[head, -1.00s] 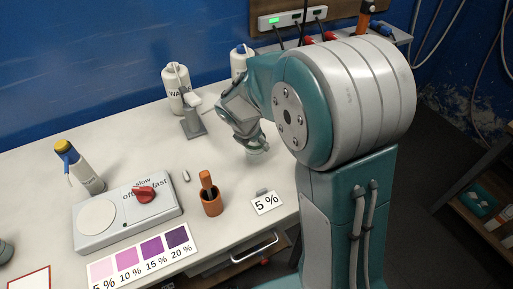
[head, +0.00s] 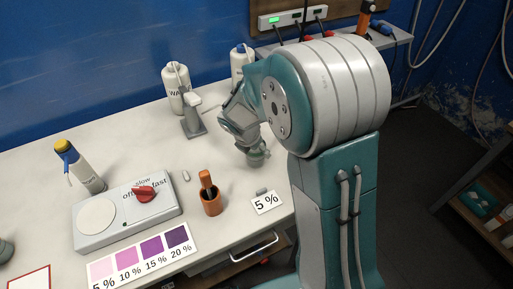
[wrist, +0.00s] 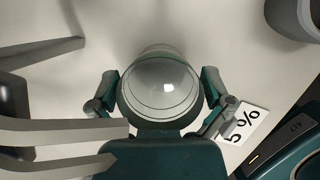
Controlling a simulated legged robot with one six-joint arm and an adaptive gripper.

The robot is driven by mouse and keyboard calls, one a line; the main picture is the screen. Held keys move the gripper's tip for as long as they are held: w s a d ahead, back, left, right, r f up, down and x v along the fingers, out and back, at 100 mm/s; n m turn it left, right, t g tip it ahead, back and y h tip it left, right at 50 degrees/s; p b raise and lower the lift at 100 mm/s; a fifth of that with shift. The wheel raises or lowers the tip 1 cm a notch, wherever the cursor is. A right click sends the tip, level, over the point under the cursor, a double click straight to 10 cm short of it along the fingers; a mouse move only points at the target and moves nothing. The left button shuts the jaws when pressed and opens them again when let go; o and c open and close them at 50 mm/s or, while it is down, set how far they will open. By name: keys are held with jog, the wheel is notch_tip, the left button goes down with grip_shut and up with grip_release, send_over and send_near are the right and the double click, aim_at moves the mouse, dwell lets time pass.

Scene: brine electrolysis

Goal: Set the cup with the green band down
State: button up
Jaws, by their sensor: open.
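The cup (head: 258,158) is a clear, round vessel with a greenish band. It stands on the white table, behind the 5 % card in the head view. In the wrist view the cup (wrist: 162,82) is in the middle, seen from above, and looks empty. My gripper (wrist: 158,90) is open, with one finger on each side of the cup. A gap shows between the cup and the right finger; contact at the left finger is hard to tell. In the head view my gripper (head: 250,145) partly hides the cup from above.
The 5 % card (head: 267,203) lies in front of the cup. A brown pot with a handle (head: 211,203) and the stirrer plate (head: 125,212) stand to the left. A grey stand (head: 192,120) and white bottles (head: 176,90) are behind. Table between cup and pot is clear.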

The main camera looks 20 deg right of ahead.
jog(key=v, duration=1.2)
jog(key=s+d+r+m+t+y, duration=0.1)
jog(key=s+r+m, duration=0.3)
jog(key=s+m, duration=0.6)
jog(key=s+d+r+m+t+y, duration=0.2)
jog(key=s+r+m, duration=0.2)
jog(key=s+m, duration=0.6)
jog(key=m, duration=0.4)
jog(key=shift+s+m+y, duration=0.25)
jog(key=shift+m+y, duration=0.15)
